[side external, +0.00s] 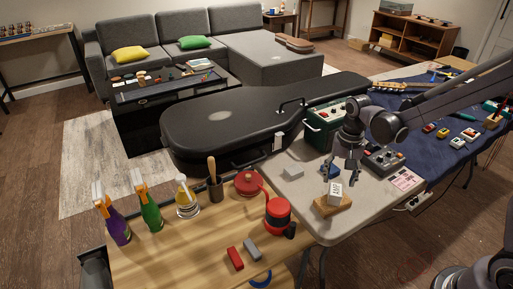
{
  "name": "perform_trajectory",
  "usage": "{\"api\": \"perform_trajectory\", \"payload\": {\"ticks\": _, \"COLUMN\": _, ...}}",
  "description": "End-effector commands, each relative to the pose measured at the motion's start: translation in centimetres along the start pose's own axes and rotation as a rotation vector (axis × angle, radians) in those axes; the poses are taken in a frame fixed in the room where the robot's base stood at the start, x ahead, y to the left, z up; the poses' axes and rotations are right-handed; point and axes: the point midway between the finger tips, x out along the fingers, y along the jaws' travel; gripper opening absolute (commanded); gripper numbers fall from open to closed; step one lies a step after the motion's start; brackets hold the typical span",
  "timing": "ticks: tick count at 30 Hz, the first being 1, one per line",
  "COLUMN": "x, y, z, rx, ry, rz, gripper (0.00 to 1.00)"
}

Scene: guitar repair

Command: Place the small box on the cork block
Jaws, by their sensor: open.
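A small white box (335,191) with dark print stands upright on the tan cork block (328,209), near the front of the pale grey table. It looks slightly tilted in the picture. My gripper (341,178) is open, pointing down, with its two fingers spread above and just behind the box. The fingers do not appear to hold the box. I cannot tell exactly how far the fingertips are from its top.
A light grey block (293,173) lies left on the pale table. A green amplifier (322,124) and a grey device (384,160) stand behind and right.

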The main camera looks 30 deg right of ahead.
Motion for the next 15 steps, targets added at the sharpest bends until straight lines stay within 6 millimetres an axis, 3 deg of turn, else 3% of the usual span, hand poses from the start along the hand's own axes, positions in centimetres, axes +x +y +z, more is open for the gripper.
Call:
{"api": "perform_trajectory", "payload": {"ticks": 6, "x": -3.6, "y": 0.0, "z": 0.1, "rx": 0.000, "ry": 0.000, "rz": 0.000, "gripper": 0.59}}
{"api": "perform_trajectory", "payload": {"ticks": 15, "x": -6.0, "y": 0.0, "z": 0.1, "rx": -0.002, "ry": 0.001, "rz": 0.000, "gripper": 0.59}}
